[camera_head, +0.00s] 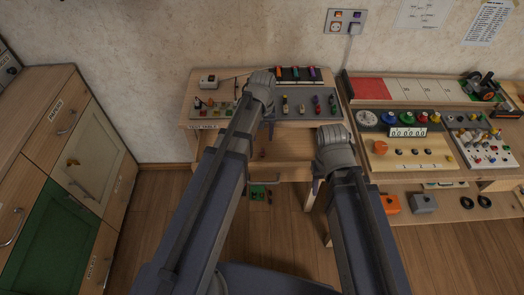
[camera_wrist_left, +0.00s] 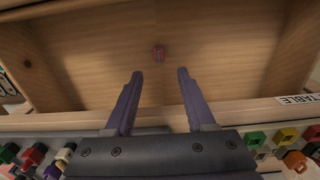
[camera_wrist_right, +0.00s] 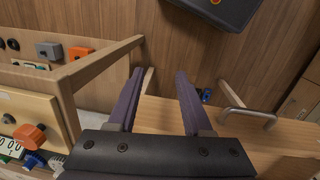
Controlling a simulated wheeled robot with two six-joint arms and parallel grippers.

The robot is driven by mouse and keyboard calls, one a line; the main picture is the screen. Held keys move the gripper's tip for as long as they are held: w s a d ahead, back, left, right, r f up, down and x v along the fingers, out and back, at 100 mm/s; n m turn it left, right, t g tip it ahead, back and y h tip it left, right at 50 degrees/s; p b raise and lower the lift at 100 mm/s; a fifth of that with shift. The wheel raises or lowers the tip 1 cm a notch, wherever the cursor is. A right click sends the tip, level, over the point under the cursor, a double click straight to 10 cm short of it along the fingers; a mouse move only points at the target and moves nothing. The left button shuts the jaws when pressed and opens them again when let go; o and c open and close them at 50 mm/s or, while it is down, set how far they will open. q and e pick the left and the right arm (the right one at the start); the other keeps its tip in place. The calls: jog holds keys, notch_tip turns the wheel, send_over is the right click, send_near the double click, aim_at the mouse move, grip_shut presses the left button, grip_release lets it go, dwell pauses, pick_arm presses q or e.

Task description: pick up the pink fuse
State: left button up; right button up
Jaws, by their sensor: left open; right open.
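A metal handle (camera_wrist_right: 248,117) is on the drawer front. The table (camera_head: 200,124) above holds boards with several coloured fuses. A workbench (camera_head: 450,205) with panels stands to the right, cabinets (camera_head: 60,160) to the left.

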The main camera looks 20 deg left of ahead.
aim_at(263, 149)
pick_arm(q)
notch_tip(263, 149, down, 2)
jog(key=shift+f+b, duration=0.25)
jog(key=shift+b, duration=0.85)
jog(key=f+b, duration=0.5)
jog(key=shift+s+d+f, duration=0.15)
jog(key=shift+s+f, duration=0.05)
jog(key=shift+s, duration=0.1)
jog(key=shift+r, duration=0.1)
jog(key=shift+c, duration=0.3)
grip_shut()
